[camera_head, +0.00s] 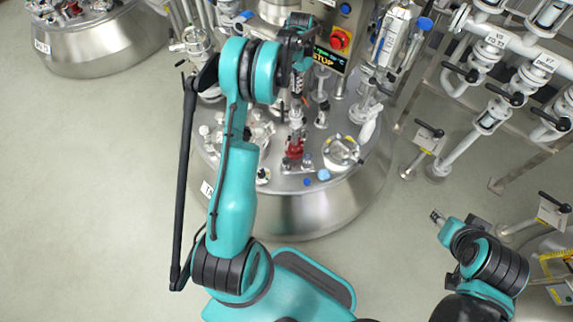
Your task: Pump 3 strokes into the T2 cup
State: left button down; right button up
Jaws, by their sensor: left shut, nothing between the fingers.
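My left arm reaches up the middle of the view, over a round steel vessel (300,215). My left gripper (297,88) is shut and empty, pointing down over the fittings on the vessel's lid. A red-based fitting (294,148) stands on the lid below it in the picture; I cannot tell whether they touch. I cannot make out which fitting is the pump, and I cannot identify the T2 cup. My right arm is folded at the lower right. Its end (437,216) is small and dark, clear of everything, and its fingers cannot be read.
A control box with a red button (340,40) and a "STOP" display stands behind the vessel. Pipes with black-handled valves (500,95) fill the right side. Another steel vessel (95,45) is at the upper left. The floor (90,200) at left is clear.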

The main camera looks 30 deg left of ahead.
aim_at(297, 95)
pick_arm(q)
jog(key=shift+f+b, duration=1.55)
jog(key=shift+f, duration=0.9)
jog(key=shift+r, duration=0.25)
jog(key=shift+r+p, duration=1.85)
jog(key=shift+r, duration=1)
notch_tip(297, 95, up, 6)
jog(key=p, duration=0.3)
jog(key=shift+p, duration=0.35)
